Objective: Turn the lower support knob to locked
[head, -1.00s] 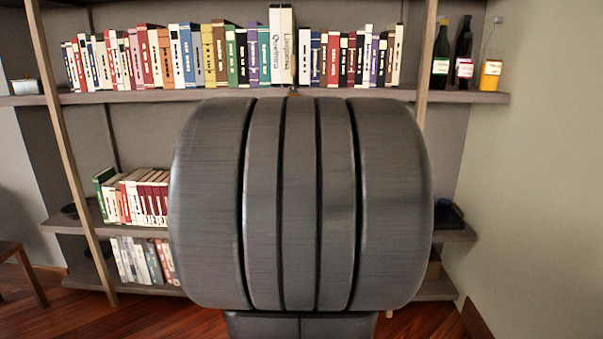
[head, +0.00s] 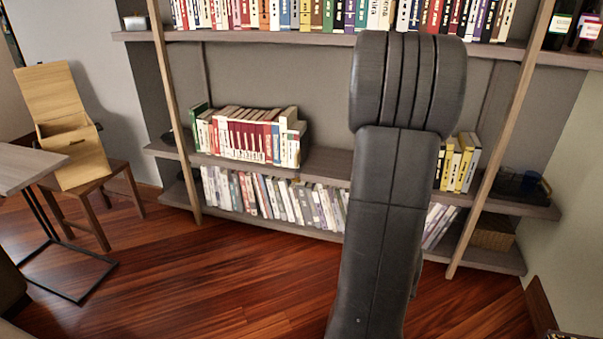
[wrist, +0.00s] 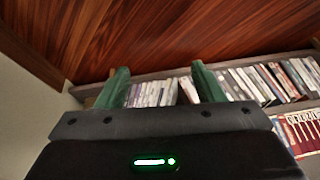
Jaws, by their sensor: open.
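I cannot make out the support knob for certain. A tiny pale brass-coloured spot (head: 296,180) shows at the front edge of the middle shelf (head: 330,163), too small to tell its shape or setting. My gripper (wrist: 160,78) shows in the wrist view with two green fingers wide apart and nothing between them. It is pointed toward a low shelf row of books, which appears upside down there. In the head view my dark arm stands in front of the shelves, hiding part of them, and the gripper itself is not seen.
Books (head: 250,137) fill part of the middle shelf, and more books (head: 275,198) stand on the bottom shelf. Slanted wooden uprights (head: 178,110) flank the shelves. A stool with a wooden box (head: 73,130) and a side table (head: 25,168) stand left. The wooden floor (head: 220,270) is clear.

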